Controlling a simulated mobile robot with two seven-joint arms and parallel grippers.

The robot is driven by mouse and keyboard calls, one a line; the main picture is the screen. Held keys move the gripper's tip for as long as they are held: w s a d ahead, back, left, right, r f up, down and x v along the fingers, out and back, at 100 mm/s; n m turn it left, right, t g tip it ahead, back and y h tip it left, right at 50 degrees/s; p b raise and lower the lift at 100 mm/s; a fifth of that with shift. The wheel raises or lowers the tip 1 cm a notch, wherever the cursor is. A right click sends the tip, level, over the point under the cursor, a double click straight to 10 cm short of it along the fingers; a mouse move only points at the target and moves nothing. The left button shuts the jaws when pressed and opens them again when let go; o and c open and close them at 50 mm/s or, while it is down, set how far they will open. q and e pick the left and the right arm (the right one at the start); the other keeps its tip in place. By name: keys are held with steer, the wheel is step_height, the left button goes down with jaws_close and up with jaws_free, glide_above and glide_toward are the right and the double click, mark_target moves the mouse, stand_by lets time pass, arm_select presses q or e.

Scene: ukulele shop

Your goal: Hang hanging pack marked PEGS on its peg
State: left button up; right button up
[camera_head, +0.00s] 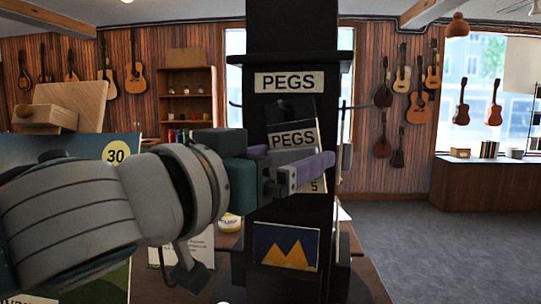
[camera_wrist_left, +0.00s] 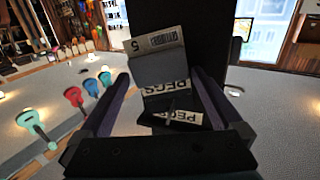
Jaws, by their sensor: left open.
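The pack marked PEGS (camera_head: 292,136) is dark with a pale label, in front of the dark display stand (camera_head: 300,30) and below its PEGS sign (camera_head: 290,82). In the left wrist view the pack (camera_wrist_left: 163,70) appears upside down, with the stand's sign (camera_wrist_left: 188,117) beyond its top. A small peg (camera_wrist_left: 172,106) shows near the pack's top edge; I cannot tell whether it passes through the pack. My left gripper (camera_head: 296,168) is open, its purple fingers on either side of the pack. It also shows in the left wrist view (camera_wrist_left: 163,78). My right gripper is out of view.
A blue and orange card (camera_head: 286,246) is low on the stand. A large board marked 30 (camera_head: 115,153) is at the left. Open floor (camera_head: 410,240) lies to the right.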

arm_select(q)
steer(key=w+a+b+v, duration=0.1)
steer(key=b+v, duration=0.1)
steer(key=v, duration=0.7)
steer(key=s+a+f+n+g+y, duration=0.1)
steer(key=s+a+f+g+y, duration=0.2)
steer(key=s+f, duration=0.2)
steer(key=s+a+f+n+g+y, duration=0.1)
steer(key=s+a+f+g+y, duration=0.1)
steer(key=s+f, duration=0.3)
steer(key=s+a+f+n+g+y, duration=0.2)
steer(key=s+a+f+g+y, duration=0.1)
steer(key=f, duration=0.8)
steer(key=shift+s+a+f+g+y, duration=0.15)
steer(key=shift+s+a+f+g, duration=0.1)
steer(key=shift+s+a, duration=0.35)
steer(key=shift+s+a+f+g+y, duration=0.15)
steer(key=shift+s+a+g, duration=0.2)
steer(key=shift+s, duration=0.35)
steer(key=s+a+f+g, duration=0.1)
steer(key=s+f+g, duration=0.2)
steer(key=s, duration=0.5)
step_height(320, 180, up, 30)
steer(key=p, duration=3)
steer(key=shift+w+a, duration=0.15)
steer(key=shift+w, duration=0.3)
